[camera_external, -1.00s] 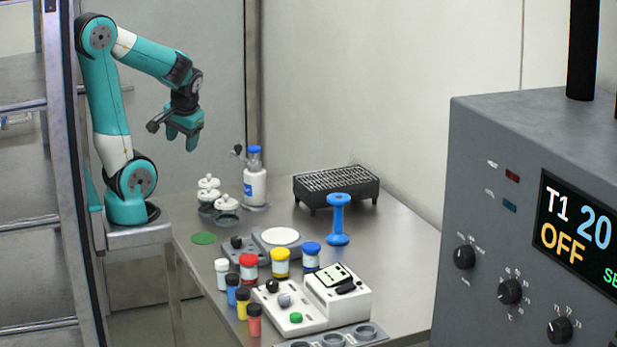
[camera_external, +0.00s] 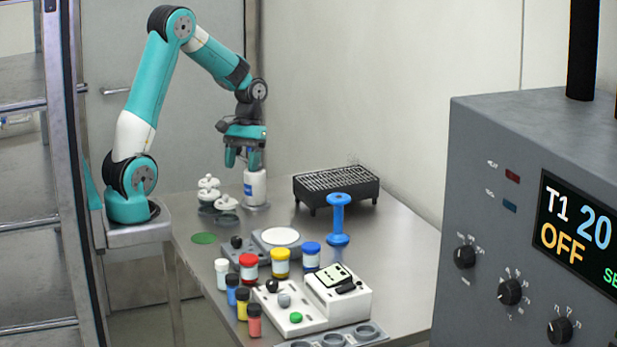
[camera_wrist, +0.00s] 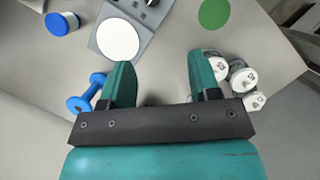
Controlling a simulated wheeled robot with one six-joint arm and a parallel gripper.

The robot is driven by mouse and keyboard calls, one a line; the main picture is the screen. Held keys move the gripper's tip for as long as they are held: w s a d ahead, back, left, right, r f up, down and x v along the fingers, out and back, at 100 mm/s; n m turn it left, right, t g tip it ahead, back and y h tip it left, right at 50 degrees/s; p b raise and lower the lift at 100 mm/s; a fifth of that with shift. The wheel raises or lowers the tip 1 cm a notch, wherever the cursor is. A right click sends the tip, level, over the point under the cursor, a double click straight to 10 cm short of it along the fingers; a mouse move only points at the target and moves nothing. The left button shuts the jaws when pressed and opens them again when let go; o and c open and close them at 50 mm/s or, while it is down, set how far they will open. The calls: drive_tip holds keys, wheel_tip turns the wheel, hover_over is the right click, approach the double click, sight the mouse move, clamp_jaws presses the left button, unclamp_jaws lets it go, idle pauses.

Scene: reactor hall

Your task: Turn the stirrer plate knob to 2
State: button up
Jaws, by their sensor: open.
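The stirrer plate (camera_external: 262,246) is a grey unit with a round white top (camera_external: 280,236) and a dark knob (camera_external: 236,242) at its left end. In the wrist view the stirrer plate (camera_wrist: 137,25) is at the top centre, with its white top (camera_wrist: 118,39) and the dark knob (camera_wrist: 151,2) cut by the top edge. The knob's setting is too small to read. My gripper (camera_external: 242,166) points down above the back of the table, behind the stirrer plate and well above it. In the wrist view my gripper (camera_wrist: 160,70) has its two fingers wide apart with nothing between them.
A blue spool-shaped stand (camera_external: 338,220) and a black grill-topped box (camera_external: 336,187) are right of the stirrer plate. Several colour-capped jars (camera_external: 280,262) stand in front of it. White-topped items (camera_external: 208,194) and a white bottle (camera_external: 255,188) stand behind. A green disc (camera_external: 204,238) lies left.

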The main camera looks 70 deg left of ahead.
sight(237, 238)
drive_tip(key=shift+g+h, duration=0.3)
drive_tip(key=shift+h, duration=0.1)
drive_tip(key=x, duration=0.6)
drive_tip(key=p+x, duration=0.1)
drive_tip(key=x, duration=0.5)
drive_tip(key=w+x, duration=0.1)
drive_tip(key=x, duration=0.5)
drive_tip(key=shift+w+d+f, duration=0.1)
drive_tip(key=shift+f, duration=0.1)
drive_tip(key=c, duration=0.9)
